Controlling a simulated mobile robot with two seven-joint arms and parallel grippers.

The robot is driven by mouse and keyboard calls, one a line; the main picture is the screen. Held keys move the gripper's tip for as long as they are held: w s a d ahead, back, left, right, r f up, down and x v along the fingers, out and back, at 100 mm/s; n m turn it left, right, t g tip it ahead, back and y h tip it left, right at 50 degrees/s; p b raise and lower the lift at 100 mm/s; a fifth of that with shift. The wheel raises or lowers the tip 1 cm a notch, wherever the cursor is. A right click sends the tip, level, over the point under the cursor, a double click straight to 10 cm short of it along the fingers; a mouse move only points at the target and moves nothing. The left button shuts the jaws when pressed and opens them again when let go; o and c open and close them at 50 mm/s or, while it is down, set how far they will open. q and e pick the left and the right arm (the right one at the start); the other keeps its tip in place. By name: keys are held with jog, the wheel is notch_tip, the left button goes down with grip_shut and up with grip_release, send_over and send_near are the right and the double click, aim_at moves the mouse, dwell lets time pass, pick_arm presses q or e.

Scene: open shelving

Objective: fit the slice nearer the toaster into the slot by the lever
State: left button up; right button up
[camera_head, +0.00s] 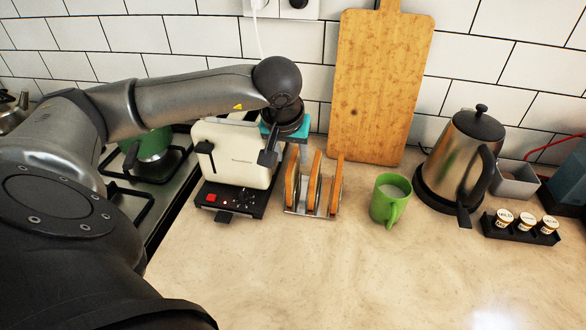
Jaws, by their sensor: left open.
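The cream toaster (238,152) stands at the back left of the counter, with a black lever (205,147) on its front left. My arm hides most of its top and slots. To its right a metal rack (310,212) holds upright brown-crusted slices. The slice nearer the toaster (292,183) stands at the rack's left, with the middle slice (315,178) and the right slice (336,187) beside it. My left gripper (282,152) is open, pointing down at the toaster's right end and above the rack's left side. It appears empty. My right gripper is not in view.
A green mug (390,199) stands right of the rack. A wooden board (379,85) leans on the tiles behind. A kettle (464,157) and a black tray of jars (521,228) are at the right. The front counter is clear.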

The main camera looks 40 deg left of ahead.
aim_at(292, 160)
pick_arm(q)
jog(key=shift+x, duration=2.05)
jog(key=shift+w, duration=0.1)
jog(key=shift+f+b, duration=0.2)
jog(key=shift+b, duration=0.35)
grip_shut()
